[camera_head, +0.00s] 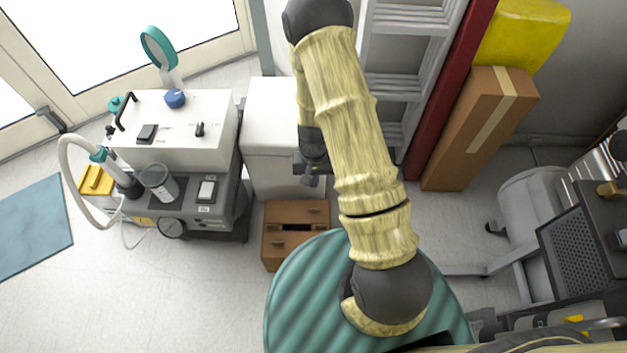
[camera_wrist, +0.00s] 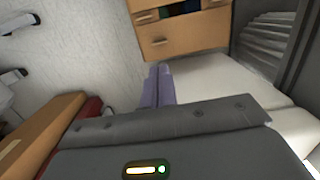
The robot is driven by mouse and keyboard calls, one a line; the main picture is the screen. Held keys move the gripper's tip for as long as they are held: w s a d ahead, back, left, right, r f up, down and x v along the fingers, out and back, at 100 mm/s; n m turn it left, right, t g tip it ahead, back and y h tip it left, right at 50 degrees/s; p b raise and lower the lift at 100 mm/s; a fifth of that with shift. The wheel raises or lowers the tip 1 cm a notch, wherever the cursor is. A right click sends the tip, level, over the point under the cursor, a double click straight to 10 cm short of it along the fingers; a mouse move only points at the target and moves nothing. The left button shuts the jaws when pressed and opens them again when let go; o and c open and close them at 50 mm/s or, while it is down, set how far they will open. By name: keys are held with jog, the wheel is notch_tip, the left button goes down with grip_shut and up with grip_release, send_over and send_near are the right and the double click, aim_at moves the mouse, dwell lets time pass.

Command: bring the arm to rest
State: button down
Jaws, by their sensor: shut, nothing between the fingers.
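My arm (camera_head: 350,130), in a pale yellow ribbed sleeve with dark joints, reaches up across the middle of the head view. Its far end bends at the top and hangs down beside the sleeve. My gripper (camera_head: 311,180) is small and partly hidden there, in front of the white cabinet (camera_head: 262,95) and above the brown wooden box (camera_head: 283,212). In the wrist view, the two greyish-purple fingers of my gripper (camera_wrist: 158,72) are together, with nothing between them. They point toward the wooden drawer front (camera_wrist: 185,35).
A white and grey compressor unit (camera_head: 185,130) with a hose stands at left. A ladder (camera_head: 400,70), a red panel (camera_head: 450,85) and a cardboard box (camera_head: 480,128) stand right of my arm. Grey equipment (camera_head: 575,240) fills the right edge. Floor (camera_head: 180,290) is clear at lower left.

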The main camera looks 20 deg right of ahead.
dwell(0.4)
jog(key=s+d+r+n+t+p, duration=0.15)
jog(key=s+r, duration=0.25)
jog(key=r, duration=1.1)
jog(key=s+r+n+t+p, duration=0.15)
jog(key=s+r, duration=0.25)
jog(key=r, duration=1)
notch_tip(320, 180, up, 37)
jog(key=p, duration=3.6)
jog(key=shift+a+r+t+p, duration=0.2)
jog(key=shift+t+p, duration=0.15)
jog(key=shift+t, duration=0.05)
